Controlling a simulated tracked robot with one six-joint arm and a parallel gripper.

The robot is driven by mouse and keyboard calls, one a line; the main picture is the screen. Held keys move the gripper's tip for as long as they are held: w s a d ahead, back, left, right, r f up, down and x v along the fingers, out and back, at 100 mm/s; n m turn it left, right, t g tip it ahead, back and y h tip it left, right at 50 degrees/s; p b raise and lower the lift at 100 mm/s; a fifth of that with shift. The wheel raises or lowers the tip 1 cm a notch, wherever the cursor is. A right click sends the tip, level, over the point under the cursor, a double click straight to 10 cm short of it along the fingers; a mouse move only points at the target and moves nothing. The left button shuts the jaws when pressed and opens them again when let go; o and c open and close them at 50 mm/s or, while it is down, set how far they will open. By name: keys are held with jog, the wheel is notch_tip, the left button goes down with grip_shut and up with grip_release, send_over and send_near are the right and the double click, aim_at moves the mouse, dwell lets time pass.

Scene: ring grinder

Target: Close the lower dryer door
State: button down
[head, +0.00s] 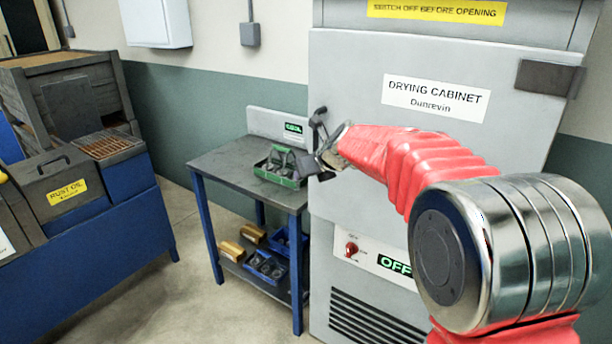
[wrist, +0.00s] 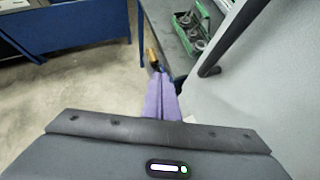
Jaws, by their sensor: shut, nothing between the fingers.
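The drying cabinet's grey door (head: 360,75), with a white name label, fills the right of the head view. It looks flat against the cabinet body, but my arm hides part of it and I cannot tell if a small gap is left. Its dark bar handle (head: 319,122) is at the left edge and also shows in the wrist view (wrist: 232,42).
A dark-topped table (head: 222,158) with blue legs stands left of the cabinet, carrying a green tray (head: 282,178). Blue bins (head: 268,265) sit on its lower shelf. A control panel (head: 365,255) reads OFF below the door. Floor (head: 165,285) is clear at left.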

jog(key=s+a+r, duration=0.1)
jog(key=s+r, duration=0.3)
jog(key=shift+s+a, duration=0.25)
jog(key=shift+f+n, duration=0.1)
jog(key=shift+n, duration=0.2)
